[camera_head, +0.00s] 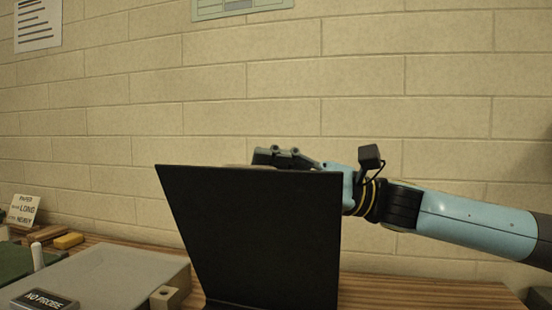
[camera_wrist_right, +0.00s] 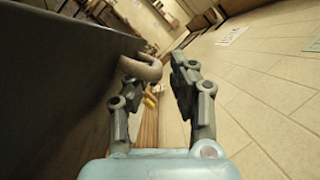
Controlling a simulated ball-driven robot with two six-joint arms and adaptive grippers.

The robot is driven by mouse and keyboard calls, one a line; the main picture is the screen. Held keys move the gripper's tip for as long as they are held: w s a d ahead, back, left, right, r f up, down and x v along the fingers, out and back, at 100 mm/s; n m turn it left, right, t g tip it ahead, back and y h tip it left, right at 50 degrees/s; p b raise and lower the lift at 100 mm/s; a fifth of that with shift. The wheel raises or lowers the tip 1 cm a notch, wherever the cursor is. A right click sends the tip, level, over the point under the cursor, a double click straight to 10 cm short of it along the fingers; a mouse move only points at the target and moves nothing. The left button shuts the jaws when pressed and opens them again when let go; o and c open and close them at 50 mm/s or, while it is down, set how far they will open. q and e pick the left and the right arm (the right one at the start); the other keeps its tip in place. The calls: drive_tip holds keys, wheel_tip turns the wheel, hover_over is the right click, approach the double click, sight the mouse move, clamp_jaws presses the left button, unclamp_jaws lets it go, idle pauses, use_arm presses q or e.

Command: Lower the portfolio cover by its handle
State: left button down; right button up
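The portfolio cover (camera_head: 262,235) is a black panel standing up on the table, leaning back slightly, and it hides the handle in the head view. In the right wrist view the cover (camera_wrist_right: 50,80) fills the left side. A curved grey-brown handle (camera_wrist_right: 143,66) sticks out from its face. My right gripper (camera_head: 283,157) is behind the cover's top edge, its lower part hidden. In the right wrist view the gripper (camera_wrist_right: 154,82) has its fingers apart, with the handle's curved end at or just beyond the gap; contact cannot be told. My left gripper is not in view.
A grey case (camera_head: 125,275) with a "NO PROBE" label (camera_head: 44,300) lies left of the cover, with a holed block (camera_head: 165,297) beside it. A yellow block (camera_head: 69,240) and a small sign (camera_head: 23,210) are farther left. Table right of the cover looks clear; a brick wall stands behind.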

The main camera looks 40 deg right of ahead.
drive_tip(key=shift+m+t, duration=0.3)
drive_tip(key=shift+m, duration=0.4)
drive_tip(key=w+d, duration=0.1)
drive_tip(key=d, duration=0.1)
drive_tip(key=w+d+r+b, duration=0.1)
drive_tip(key=w+d, duration=0.1)
drive_tip(key=shift+w, duration=0.1)
drive_tip(key=p+v, duration=1)
drive_tip(key=v, duration=0.2)
drive_tip(key=shift+d, duration=0.2)
drive_tip(key=shift+p, duration=0.3)
drive_tip(key=shift+r, duration=0.1)
drive_tip(key=shift+o, duration=1.3)
